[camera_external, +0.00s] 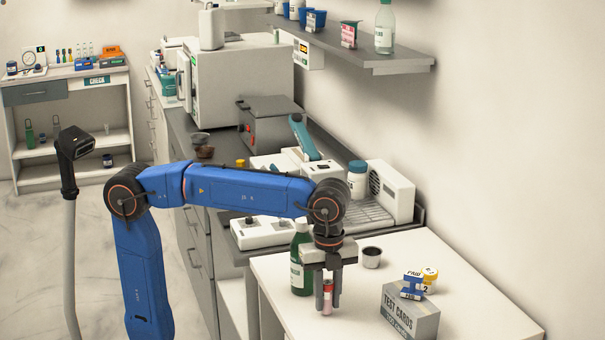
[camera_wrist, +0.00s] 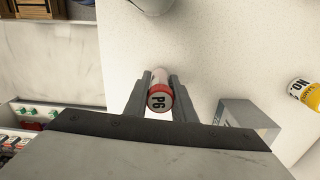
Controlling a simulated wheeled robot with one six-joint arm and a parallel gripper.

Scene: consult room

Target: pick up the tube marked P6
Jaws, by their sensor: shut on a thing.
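The tube marked P6 (camera_wrist: 160,98) has a red cap with "P6" on it and a pale body. In the wrist view it sits between my two fingers, cap toward the camera. In the external view the tube (camera_external: 327,300) stands upright between the fingers, low over the white table (camera_external: 460,275). My gripper (camera_external: 328,305) points straight down and is shut on the tube; it also shows in the wrist view (camera_wrist: 158,100). I cannot tell whether the tube's bottom touches the table.
A green bottle (camera_external: 301,262) stands close left of my gripper. A grey test cards box (camera_external: 410,312), small blue box (camera_external: 412,286) and yellow-labelled jar (camera_external: 430,279) are to the right. A small dark-topped cup (camera_external: 371,257) stands behind.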

